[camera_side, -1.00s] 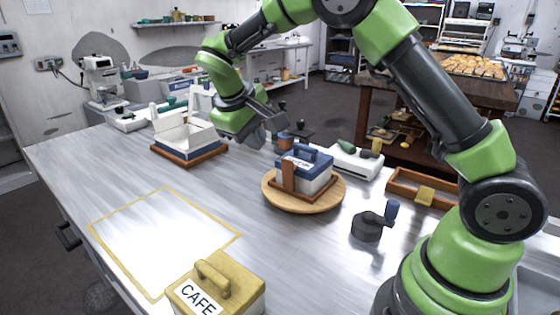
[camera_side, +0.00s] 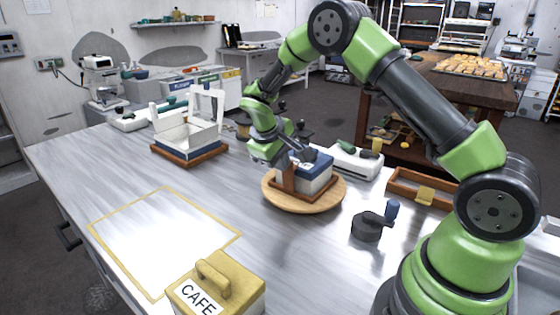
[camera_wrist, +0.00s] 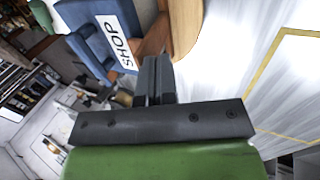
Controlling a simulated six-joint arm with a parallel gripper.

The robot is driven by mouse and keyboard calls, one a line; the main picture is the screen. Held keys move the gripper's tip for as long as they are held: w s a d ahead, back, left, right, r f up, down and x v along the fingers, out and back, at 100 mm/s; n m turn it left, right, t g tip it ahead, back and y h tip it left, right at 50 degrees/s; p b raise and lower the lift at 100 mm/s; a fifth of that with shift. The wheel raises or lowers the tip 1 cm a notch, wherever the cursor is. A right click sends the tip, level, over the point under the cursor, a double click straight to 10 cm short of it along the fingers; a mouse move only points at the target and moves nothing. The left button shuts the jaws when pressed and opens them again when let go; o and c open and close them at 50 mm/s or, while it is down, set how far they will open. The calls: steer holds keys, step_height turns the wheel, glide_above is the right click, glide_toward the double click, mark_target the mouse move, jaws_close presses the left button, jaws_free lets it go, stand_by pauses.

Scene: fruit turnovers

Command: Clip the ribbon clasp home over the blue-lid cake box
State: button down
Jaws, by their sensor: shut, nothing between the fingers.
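The blue-lid cake box (camera_side: 318,180), with white sides, sits in a brown wooden base on a round wooden turntable (camera_side: 325,203). A brown upright strip (camera_side: 288,181) stands at its front left; I cannot tell whether this is the ribbon clasp. My gripper (camera_side: 308,154) is over the box's near left side and hides part of the lid; I cannot tell whether it touches. In the wrist view, the fingers (camera_wrist: 154,78) are together and empty, beside the blue lid (camera_wrist: 92,45) with its "SHOP" label and the brown strip (camera_wrist: 155,38).
An open white box (camera_side: 185,134) stands on a brown tray at the back left. A dark crank with a blue knob (camera_side: 368,225) is right of the turntable. A yellow "CAFE" box (camera_side: 238,285) is at the front. The yellow-outlined area (camera_side: 150,245) is clear.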

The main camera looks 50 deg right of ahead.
steer(key=shift+d+r, duration=0.25)
steer(key=shift+d, duration=1)
